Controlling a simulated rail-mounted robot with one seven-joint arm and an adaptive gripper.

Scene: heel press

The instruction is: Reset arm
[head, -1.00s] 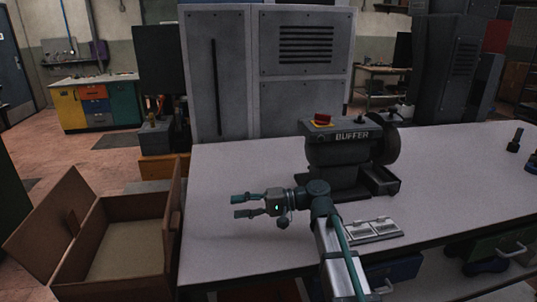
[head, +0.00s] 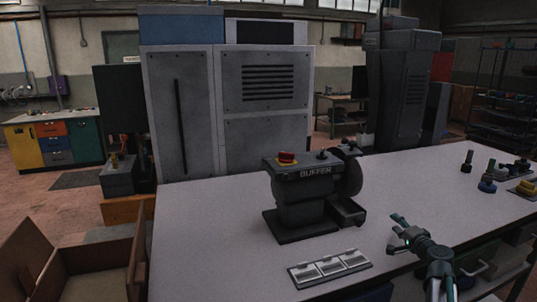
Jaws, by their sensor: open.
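My gripper (head: 396,233) is above the front part of the table (head: 210,240), right of the buffer machine. Its two fingers point up and left and stand apart, with nothing between them. My arm comes in from the bottom right of the head view. The buffer (head: 303,195) is a dark grey machine with a red button on a yellow base on top and a wheel at its right side. My gripper is apart from it. A light grey panel with several square parts (head: 330,268) lies on the table in front of the buffer, left of my gripper.
An open brown box (head: 95,262) stands on the floor at the lower left, beside the table. Several small dark, blue and yellow items, one a blue-based piece (head: 487,187), stand at the table's right end. A large grey cabinet (head: 275,100) is behind the table. The table's left part is clear.

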